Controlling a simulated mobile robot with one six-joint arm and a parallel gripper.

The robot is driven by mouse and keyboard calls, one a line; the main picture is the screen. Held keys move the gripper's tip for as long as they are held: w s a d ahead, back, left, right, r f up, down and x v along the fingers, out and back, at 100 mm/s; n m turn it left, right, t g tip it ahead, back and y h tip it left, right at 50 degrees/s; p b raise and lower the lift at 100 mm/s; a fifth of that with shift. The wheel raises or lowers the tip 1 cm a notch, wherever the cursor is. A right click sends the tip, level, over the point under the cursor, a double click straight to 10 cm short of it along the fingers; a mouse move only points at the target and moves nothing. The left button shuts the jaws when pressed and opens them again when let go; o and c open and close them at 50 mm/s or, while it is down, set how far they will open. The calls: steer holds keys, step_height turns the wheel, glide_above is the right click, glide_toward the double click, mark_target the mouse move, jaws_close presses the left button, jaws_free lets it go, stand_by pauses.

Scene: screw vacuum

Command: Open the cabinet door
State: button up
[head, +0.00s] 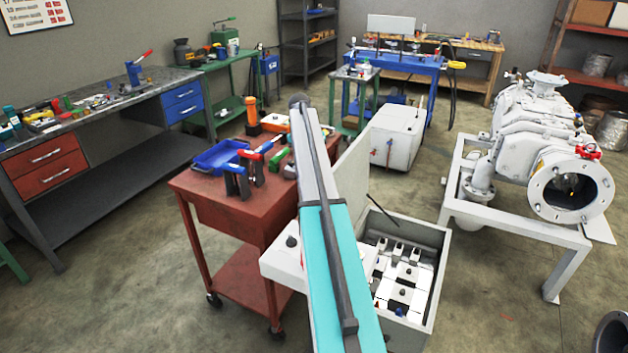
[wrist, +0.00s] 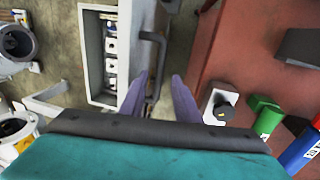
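The grey cabinet (head: 432,290) stands on the floor right of my arm, and rows of white components inside it show. A pale upright panel, seemingly its door (head: 350,172), stands up at its left edge, so the cabinet looks at least partly open. In the wrist view the cabinet (wrist: 90,45) shows its interior at the upper left. A dark bar handle (wrist: 158,55) sits beside it. My gripper (wrist: 160,78) has its two purple fingers apart, with the lower part of the handle between them. I cannot tell whether they touch. In the head view my gripper is hidden.
A red cart (head: 215,205) with a blue tray (head: 218,157) and tools stands close left of my arm. A white pump (head: 530,130) on a frame stands at right. A white box (head: 397,137) is behind the cabinet. Floor is clear between cabinet and pump.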

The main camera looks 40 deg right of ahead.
step_height(320, 180, up, 9)
steer(key=w+p, duration=0.1)
steer(key=p, duration=0.6)
steer(key=shift+w+a, duration=0.15)
steer(key=shift+a, duration=0.15)
stand_by(0.3)
steer(key=shift+r+p, duration=0.1)
steer(key=shift+p, duration=0.25)
